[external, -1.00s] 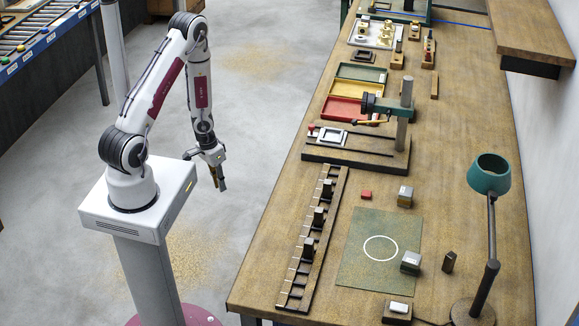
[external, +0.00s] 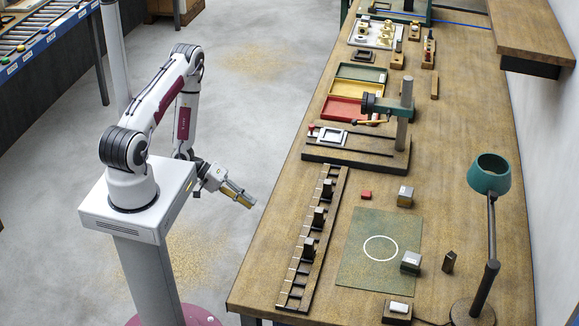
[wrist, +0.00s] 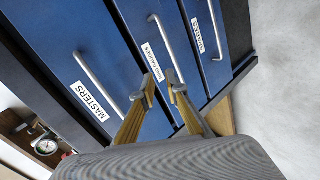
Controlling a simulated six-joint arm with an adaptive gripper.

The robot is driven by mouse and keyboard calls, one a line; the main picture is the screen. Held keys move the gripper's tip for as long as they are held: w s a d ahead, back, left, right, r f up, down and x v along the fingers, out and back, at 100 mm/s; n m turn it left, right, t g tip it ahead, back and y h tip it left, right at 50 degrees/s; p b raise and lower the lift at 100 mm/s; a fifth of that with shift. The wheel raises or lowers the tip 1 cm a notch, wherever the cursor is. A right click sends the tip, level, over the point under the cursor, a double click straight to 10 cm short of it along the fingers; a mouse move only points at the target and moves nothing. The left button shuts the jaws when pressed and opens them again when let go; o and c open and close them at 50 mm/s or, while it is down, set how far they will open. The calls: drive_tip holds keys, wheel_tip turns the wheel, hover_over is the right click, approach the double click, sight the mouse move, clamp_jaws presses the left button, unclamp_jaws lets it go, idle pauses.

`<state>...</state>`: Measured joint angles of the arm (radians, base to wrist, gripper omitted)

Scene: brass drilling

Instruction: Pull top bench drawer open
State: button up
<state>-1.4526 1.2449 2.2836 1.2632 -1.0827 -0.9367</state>
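In the wrist view the bench drawers show as blue fronts, turned sideways, each with a silver bar handle. The drawer labelled MASTERS (wrist: 60,40) is on the left, nearest the bench-top items, so it appears to be the top one. Its handle (wrist: 100,75) is left of my fingers. My gripper (wrist: 163,88) is open and empty. Its fingertips overlap the lower end of the middle drawer's handle (wrist: 165,45); I cannot tell if they touch it. All drawers look shut. In the external view my gripper (external: 250,203) points right toward the bench's side; the drawers are hidden there.
The workbench (external: 260,270) stands right of my arm, with a slotted rack (external: 312,240) along its near edge. A dial gauge (wrist: 47,146) shows at the wrist view's lower left. Open floor (external: 235,120) lies between arm and bench.

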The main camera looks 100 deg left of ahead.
drive_tip(key=w+a+r+n+t, duration=0.1)
drive_tip(key=w+r+n+t, duration=0.1)
drive_tip(key=r, duration=0.7)
drive_tip(key=shift+w+n+t, duration=0.3)
drive_tip(key=shift+w+t, duration=0.55)
drive_tip(key=shift+t, duration=0.15)
drive_tip(key=shift+w+f, duration=0.1)
drive_tip(key=shift+w, duration=0.05)
drive_tip(key=shift+x, duration=3.75)
drive_tip(key=shift+a, duration=0.15)
clamp_jaws()
